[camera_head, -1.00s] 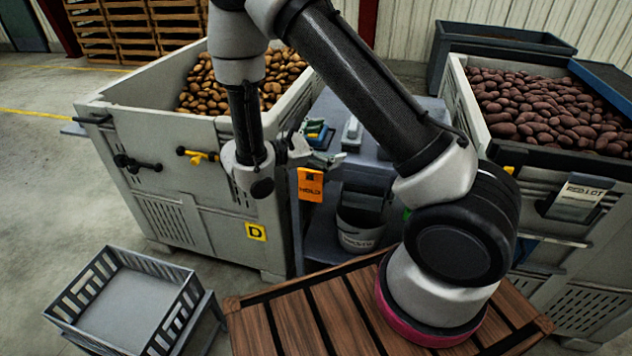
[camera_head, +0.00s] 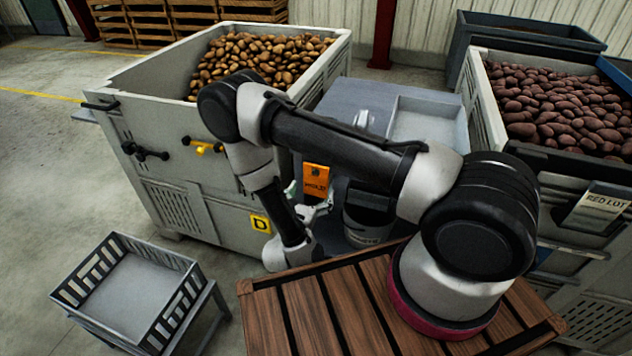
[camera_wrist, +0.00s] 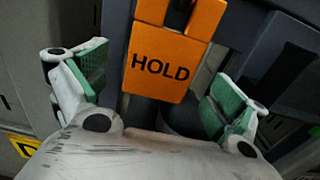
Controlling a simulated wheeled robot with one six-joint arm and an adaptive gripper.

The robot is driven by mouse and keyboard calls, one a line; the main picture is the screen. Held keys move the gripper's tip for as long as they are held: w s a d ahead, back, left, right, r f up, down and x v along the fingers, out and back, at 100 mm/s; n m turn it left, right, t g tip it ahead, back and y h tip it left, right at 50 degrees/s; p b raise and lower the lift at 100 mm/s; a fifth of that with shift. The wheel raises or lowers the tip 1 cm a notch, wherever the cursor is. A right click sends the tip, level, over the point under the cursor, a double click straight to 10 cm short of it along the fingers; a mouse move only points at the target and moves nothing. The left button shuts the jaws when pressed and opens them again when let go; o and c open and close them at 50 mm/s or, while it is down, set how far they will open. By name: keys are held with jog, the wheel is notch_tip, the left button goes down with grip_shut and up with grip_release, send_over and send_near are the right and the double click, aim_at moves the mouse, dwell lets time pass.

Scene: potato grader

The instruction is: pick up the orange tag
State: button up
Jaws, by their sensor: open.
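The orange tag (camera_head: 316,178), marked HOLD, hangs upright at the front edge of the grey bench between the two big crates. It also shows in the wrist view (camera_wrist: 162,66), beyond and between the spread fingers. Its top is cut off there. My gripper (camera_head: 309,203) is open and empty, just in front of and slightly below the tag in the head view. In the wrist view my gripper (camera_wrist: 152,92) shows green pads on both sides, apart from the tag.
A crate of brown potatoes (camera_head: 211,185) marked D stands at left, and a crate of red potatoes (camera_head: 478,105) at right. A bin (camera_head: 366,232) stands under the bench (camera_head: 345,97). A grey basket (camera_head: 185,313) sits on a low stand at front left, with open floor beyond it.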

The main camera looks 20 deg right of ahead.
jog(key=shift+x, duration=1.45)
jog(key=c, duration=1.2)
jog(key=shift+r, duration=0.15)
